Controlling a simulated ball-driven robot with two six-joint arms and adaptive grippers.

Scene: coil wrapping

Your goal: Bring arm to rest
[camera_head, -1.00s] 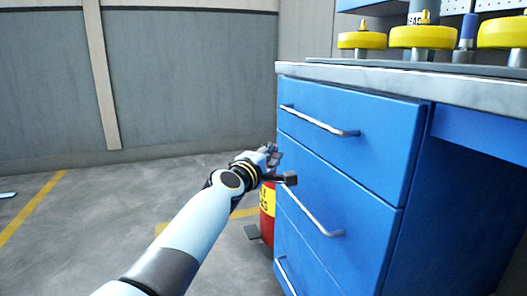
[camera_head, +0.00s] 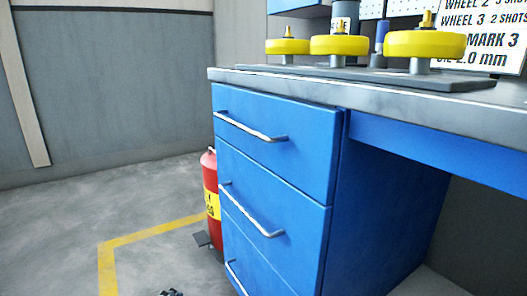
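Only a small dark tip of my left gripper (camera_head: 172,292) shows at the bottom edge of the head view, left of the blue drawer cabinet. It is over the grey floor and apart from the cabinet. Its fingers are cut off by the frame, so I cannot tell whether it is open or shut. My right gripper is not in view.
The blue drawer cabinet (camera_head: 275,150) carries a grey worktop (camera_head: 300,82). Several yellow wheels (camera_head: 338,45) stand on it, with a lettered sign (camera_head: 484,35) behind. A red cylinder (camera_head: 209,172) stands left of the cabinet. The floor (camera_head: 60,235) at left is clear.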

